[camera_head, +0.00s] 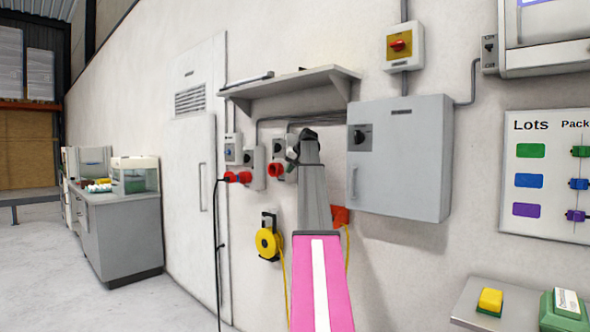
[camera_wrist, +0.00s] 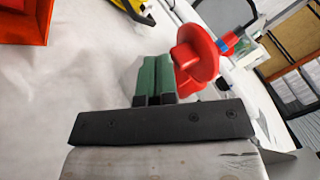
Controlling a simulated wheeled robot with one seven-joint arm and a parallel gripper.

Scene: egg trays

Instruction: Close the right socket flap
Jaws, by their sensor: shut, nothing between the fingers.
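The right socket (camera_head: 279,147) is a small grey box on the wall under the shelf. Its round red part (camera_head: 275,169) shows at its lower left. In the wrist view a red disc with a stub (camera_wrist: 197,60) is just right of the fingertips; I take it for this socket's red part or flap. I cannot tell how far the flap stands open. My gripper (camera_head: 292,155) is at the right side of this socket, and its green fingers (camera_wrist: 155,80) are together and empty. Whether they touch the red disc is unclear. My arm hides part of the wall.
The left socket (camera_head: 255,164) has a red plug (camera_head: 236,177) with a black cable. The shelf (camera_head: 290,82) is above, and a grey cabinet (camera_head: 405,155) is close on the right. A yellow reel (camera_head: 267,243) and an orange-red box (camera_head: 340,215) are below.

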